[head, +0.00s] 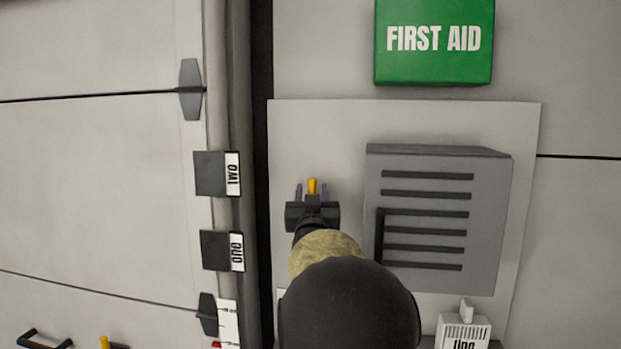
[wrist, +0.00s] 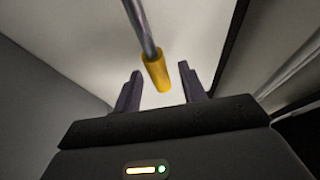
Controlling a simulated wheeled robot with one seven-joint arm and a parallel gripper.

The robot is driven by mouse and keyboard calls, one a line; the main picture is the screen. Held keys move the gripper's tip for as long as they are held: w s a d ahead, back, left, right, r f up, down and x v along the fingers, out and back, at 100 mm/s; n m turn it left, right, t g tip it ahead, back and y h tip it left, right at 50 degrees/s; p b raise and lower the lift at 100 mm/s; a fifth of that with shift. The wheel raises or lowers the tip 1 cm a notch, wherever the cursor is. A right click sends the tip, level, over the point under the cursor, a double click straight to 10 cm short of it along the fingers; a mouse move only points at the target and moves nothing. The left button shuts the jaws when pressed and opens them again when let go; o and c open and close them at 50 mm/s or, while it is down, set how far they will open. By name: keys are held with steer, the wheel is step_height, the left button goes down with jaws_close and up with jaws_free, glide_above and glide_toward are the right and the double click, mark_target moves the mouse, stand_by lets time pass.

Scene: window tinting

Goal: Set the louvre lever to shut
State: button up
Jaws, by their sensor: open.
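The louvre lever shows as a yellow grip (head: 312,186) on the pale panel, left of the grey louvre vent (head: 440,172). In the wrist view the yellow grip (wrist: 157,72) sits on the end of a grey metal rod that runs up and slightly left. My gripper (head: 312,191) is open at the lever. In the wrist view its two dark fingers (wrist: 160,76) stand on either side of the grip, with a gap visible on both sides. My arm hides the panel below the lever, and I cannot read any lever marking.
A green first aid box (head: 434,40) is above the vent. A white unit labelled "line" (head: 464,331) with a small switch is at the lower right. Bare panel surrounds the lever.

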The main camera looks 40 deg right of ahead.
steer(key=shift+p+x, duration=0.35)
steer(key=shift+x, duration=0.6)
steer(key=shift+c, duration=0.2)
jaws_close()
steer(key=shift+a, duration=0.1)
